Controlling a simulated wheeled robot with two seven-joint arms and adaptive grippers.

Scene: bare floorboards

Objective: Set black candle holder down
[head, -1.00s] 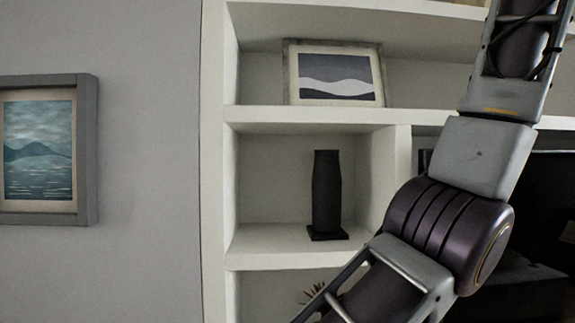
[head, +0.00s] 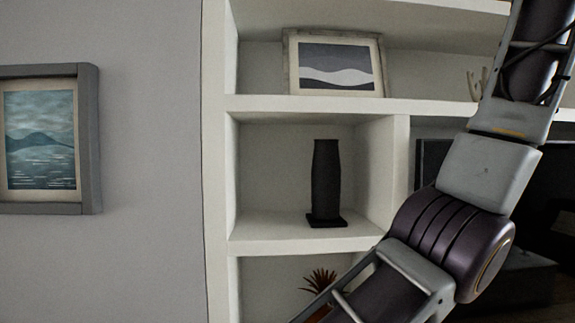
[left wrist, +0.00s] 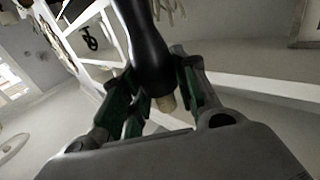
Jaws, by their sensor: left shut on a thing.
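The black candle holder (left wrist: 146,42) is in the left wrist view, a smooth dark shaft tapering to a pale tan tip. My left gripper (left wrist: 156,88) is shut on it, with green-padded fingers on both sides of its narrow end. Its upper end runs out of the top of the picture. The left gripper and the held holder do not show in the head view. No right gripper shows in either view.
A white shelf unit (head: 216,180) holds a tall dark vase-like piece (head: 326,180) on a square base, with bare shelf around it. A framed picture (head: 335,68) stands above; a spiky plant (head: 319,280) is below. Another picture (head: 40,135) hangs left. My arm covers the right side.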

